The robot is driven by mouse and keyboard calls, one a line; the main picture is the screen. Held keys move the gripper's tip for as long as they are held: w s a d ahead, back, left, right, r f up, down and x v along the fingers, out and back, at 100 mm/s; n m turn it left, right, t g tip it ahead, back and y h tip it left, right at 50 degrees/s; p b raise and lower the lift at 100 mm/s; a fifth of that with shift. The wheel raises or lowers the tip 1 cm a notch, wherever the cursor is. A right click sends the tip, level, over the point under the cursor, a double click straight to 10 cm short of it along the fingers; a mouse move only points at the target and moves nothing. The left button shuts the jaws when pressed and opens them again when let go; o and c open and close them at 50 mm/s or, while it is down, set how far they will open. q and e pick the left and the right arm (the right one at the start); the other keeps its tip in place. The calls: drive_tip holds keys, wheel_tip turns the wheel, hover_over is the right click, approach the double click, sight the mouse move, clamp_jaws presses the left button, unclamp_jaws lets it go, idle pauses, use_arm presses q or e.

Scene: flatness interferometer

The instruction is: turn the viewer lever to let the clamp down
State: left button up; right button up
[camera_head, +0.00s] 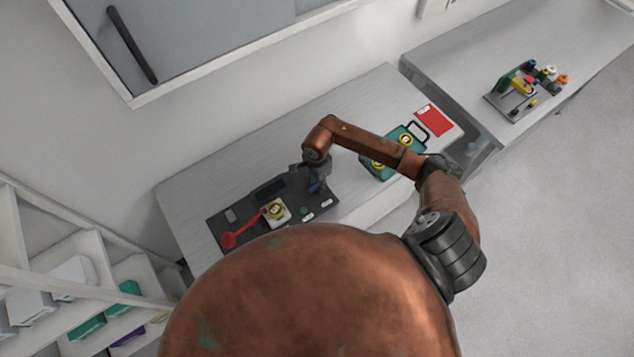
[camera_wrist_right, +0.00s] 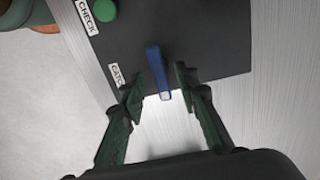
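A dark instrument board (camera_head: 290,222) lies on the light bench. A small blue lever (camera_head: 314,187) is at its right part under my right gripper (camera_head: 317,178). In the right wrist view the blue lever (camera_wrist_right: 158,72) stands between the two fingers of my right gripper (camera_wrist_right: 159,82), which is open, with gaps on both sides. A partly hidden label starting "CATC" is beside it. A red lever (camera_head: 243,230) with a round end lies at the board's left, by a white block (camera_head: 284,217) with a yellow emblem. I cannot tell which is the viewer lever. My left gripper is out of view.
A green button (camera_wrist_right: 103,10) labelled "CHECK" is near the blue lever. A teal case (camera_head: 375,170) and a red card (camera_head: 434,120) lie further right on the bench. Another bench (camera_head: 590,50) with a small apparatus stands beyond a gap. Shelves (camera_head: 60,240) are at left.

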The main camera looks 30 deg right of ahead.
drive_tip(key=shift+f, duration=0.5)
clamp_jaws()
